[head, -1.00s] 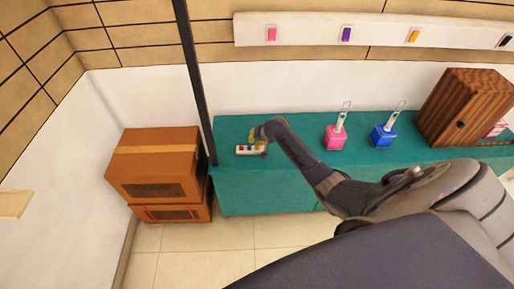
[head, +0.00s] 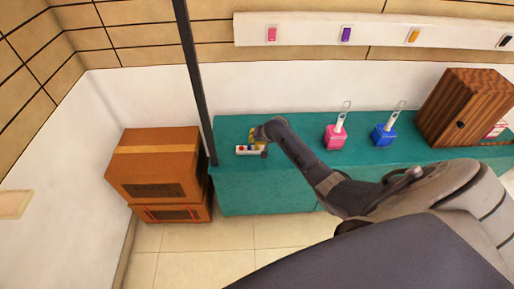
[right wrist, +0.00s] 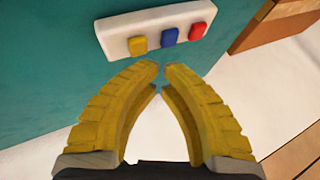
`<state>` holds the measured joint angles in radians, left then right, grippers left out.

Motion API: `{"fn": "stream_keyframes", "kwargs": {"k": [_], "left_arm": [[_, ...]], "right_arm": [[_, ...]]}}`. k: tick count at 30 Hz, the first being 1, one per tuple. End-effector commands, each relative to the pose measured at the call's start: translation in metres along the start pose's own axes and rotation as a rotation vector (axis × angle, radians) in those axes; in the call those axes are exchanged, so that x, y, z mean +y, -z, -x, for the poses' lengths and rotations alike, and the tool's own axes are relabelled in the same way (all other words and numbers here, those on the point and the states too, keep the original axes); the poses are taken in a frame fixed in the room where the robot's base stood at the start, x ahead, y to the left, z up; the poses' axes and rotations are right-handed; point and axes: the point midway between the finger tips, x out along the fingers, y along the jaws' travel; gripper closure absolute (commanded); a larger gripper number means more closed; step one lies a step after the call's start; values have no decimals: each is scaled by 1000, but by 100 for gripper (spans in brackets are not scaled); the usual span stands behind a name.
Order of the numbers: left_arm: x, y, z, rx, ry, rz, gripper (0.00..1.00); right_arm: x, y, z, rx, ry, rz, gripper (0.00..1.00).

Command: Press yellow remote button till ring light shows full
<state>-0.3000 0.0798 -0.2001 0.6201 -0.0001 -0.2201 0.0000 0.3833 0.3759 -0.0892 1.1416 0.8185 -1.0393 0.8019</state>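The white remote (head: 247,150) lies at the left part of the teal counter top. In the right wrist view the remote (right wrist: 156,30) shows a yellow button (right wrist: 138,45), a blue button (right wrist: 169,35) and a red button (right wrist: 198,31). My right gripper (head: 254,136) is over the remote's right side in the head view. In the right wrist view its yellow fingers (right wrist: 160,69) meet nearly tip to tip, empty, just below the yellow and blue buttons in the picture. I cannot tell contact. No ring light is recognisable. My left gripper is not in view.
The teal counter (head: 285,187) also bears a pink container (head: 335,138), a blue container (head: 383,136) and a wooden cabinet (head: 468,108). Stacked brown boxes (head: 155,165) stand left of it, beyond a dark post (head: 195,80). A white wall strip (head: 375,33) carries coloured switches.

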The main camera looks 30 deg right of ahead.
Motion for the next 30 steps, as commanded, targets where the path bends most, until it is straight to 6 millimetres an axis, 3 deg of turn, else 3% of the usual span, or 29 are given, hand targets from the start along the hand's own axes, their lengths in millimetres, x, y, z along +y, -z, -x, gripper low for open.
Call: {"fn": "stream_keyframes", "kwargs": {"k": [30], "left_arm": [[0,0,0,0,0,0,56]], "right_arm": [[4,-4,-7,0,0,0,100]]}}
